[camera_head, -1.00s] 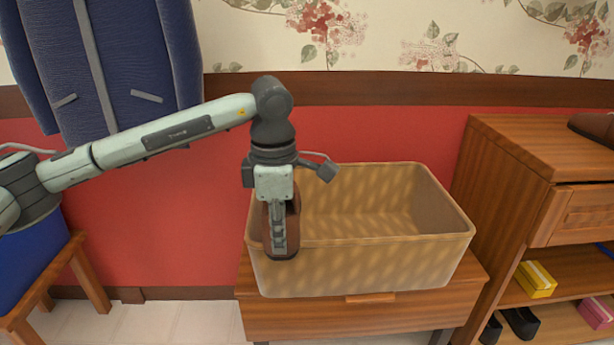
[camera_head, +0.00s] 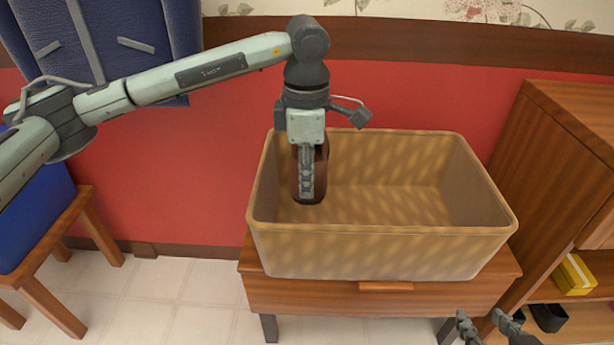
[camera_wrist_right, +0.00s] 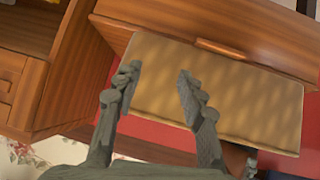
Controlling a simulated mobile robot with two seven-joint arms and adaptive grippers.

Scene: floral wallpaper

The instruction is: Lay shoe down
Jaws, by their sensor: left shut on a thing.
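A brown shoe (camera_head: 323,168) hangs upright in my left gripper (camera_head: 307,192), in the left part of the tan bin (camera_head: 380,254). The gripper points down and is shut on the shoe, and its fingers hide much of it. I cannot tell whether the shoe touches the bin floor. My right gripper (camera_head: 487,325) shows at the bottom right, in front of the bin. In the right wrist view its fingers (camera_wrist_right: 158,78) are apart with nothing between them, and the bin (camera_wrist_right: 245,105) lies beyond them.
The bin stands on a low wooden bench (camera_head: 340,305) against the red wall. A wooden cabinet (camera_head: 555,150) stands close on the right, with a yellow box (camera_head: 574,274) and dark shoes (camera_head: 548,316) on its shelves. A wooden stool (camera_head: 60,235) is at left. Most of the bin is empty.

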